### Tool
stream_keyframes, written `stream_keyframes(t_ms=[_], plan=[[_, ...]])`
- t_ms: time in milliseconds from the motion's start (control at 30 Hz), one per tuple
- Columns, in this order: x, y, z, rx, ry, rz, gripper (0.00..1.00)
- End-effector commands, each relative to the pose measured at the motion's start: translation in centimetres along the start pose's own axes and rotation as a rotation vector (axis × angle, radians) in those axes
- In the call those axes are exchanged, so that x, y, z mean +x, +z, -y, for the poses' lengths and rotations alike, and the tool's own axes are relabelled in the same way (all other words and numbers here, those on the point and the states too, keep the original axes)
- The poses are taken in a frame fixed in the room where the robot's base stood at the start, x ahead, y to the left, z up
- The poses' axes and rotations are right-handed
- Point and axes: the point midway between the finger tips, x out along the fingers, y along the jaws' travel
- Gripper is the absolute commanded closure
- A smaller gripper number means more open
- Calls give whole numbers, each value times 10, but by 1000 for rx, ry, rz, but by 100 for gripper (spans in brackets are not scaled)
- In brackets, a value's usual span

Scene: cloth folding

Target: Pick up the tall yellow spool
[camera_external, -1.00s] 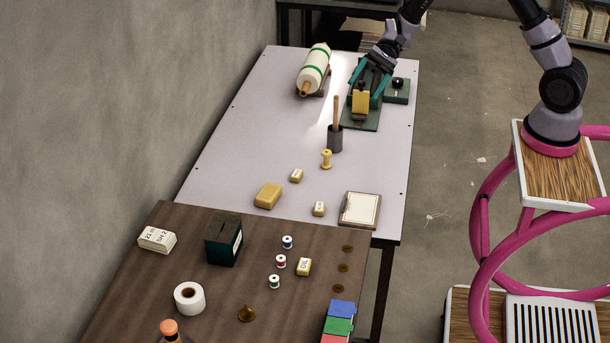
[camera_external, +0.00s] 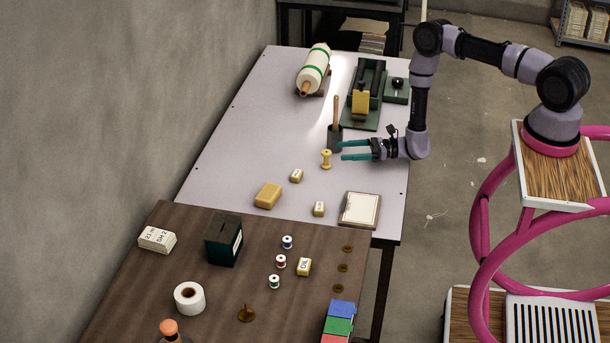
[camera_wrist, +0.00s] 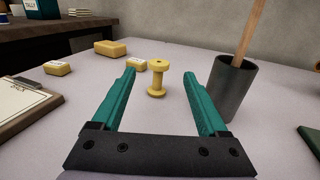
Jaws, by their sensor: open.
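The tall yellow spool (camera_external: 326,160) stands upright on the light table. In the wrist view the spool (camera_wrist: 157,78) shows whole, between the lines of my two fingers and a little beyond their tips. My gripper (camera_external: 342,150) is open and empty, low over the table with its teal fingers pointing left toward the spool. The fingers (camera_wrist: 160,74) do not visibly touch it in the wrist view.
A dark cup (camera_external: 335,142) holding a wooden stick stands close behind the spool, beside my right finger in the wrist view. A small yellow block (camera_external: 296,176), a larger yellow block (camera_external: 268,195) and a clipboard (camera_external: 359,210) lie toward the front. The green device (camera_external: 361,118) stands behind.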

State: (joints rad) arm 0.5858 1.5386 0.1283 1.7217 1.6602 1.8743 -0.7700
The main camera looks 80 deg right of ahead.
Motion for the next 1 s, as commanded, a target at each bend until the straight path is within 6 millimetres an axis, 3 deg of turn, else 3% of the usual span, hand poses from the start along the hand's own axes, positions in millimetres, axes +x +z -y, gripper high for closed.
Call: stream_keyframes(t_ms=[200, 467, 700, 1000], plan=[[36, 1, -2, -3, 5, 2, 23], [58, 1, -2, -2, 5, 2, 23], [93, 0, -2, -3, 6, 2, 23], [101, 0, -2, 0, 4, 1, 23]])
